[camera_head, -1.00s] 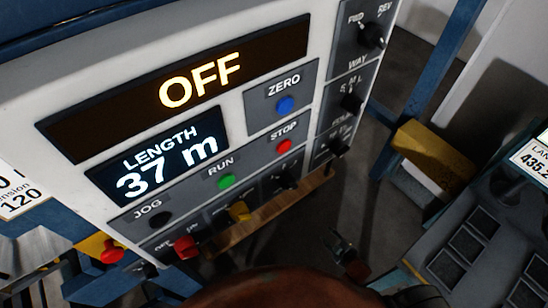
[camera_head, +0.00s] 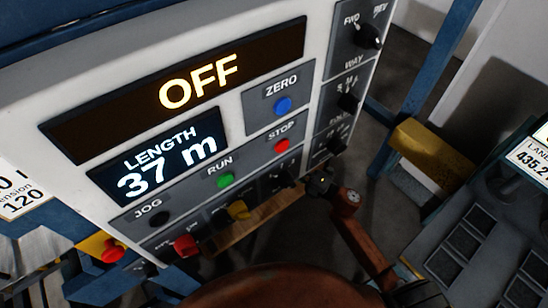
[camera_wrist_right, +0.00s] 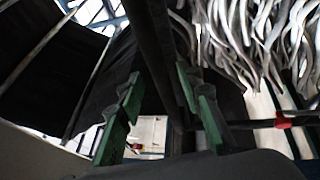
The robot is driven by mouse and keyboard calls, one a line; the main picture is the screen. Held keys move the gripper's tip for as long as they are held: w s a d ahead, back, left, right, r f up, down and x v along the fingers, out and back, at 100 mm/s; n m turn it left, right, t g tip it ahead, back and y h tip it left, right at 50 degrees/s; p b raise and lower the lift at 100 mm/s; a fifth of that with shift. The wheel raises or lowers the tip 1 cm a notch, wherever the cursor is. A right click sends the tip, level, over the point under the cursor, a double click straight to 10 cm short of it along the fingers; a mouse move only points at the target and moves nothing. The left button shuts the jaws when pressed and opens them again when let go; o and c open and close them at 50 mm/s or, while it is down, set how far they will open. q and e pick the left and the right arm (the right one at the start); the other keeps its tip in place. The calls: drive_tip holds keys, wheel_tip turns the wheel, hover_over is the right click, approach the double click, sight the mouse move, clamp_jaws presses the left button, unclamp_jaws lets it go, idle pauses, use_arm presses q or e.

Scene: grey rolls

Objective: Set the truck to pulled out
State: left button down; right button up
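I cannot pick out the truck for certain in either view. My right gripper (camera_head: 320,184) is small and dark at the end of a brown arm link in the head view, just below the lower right corner of the control panel (camera_head: 232,121). In the right wrist view its two green-padded fingers (camera_wrist_right: 160,115) stand apart, with a dark bar (camera_wrist_right: 160,50) showing between them. I cannot tell whether they touch the bar. A thin dark rod with a red collar (camera_wrist_right: 283,122) lies right of the fingers. My left gripper is not in view.
The panel's display (camera_head: 198,82) reads OFF and its length screen (camera_head: 165,160) reads 37 m. Knobs and buttons cover its lower and right edges. A blue post (camera_head: 432,70) and a yellow block (camera_head: 428,142) stand right. Pale strands (camera_wrist_right: 245,35) hang in the wrist view.

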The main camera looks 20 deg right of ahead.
drive_tip(key=shift+x, duration=1.6)
drive_tip(key=shift+c, duration=0.2)
clamp_jaws()
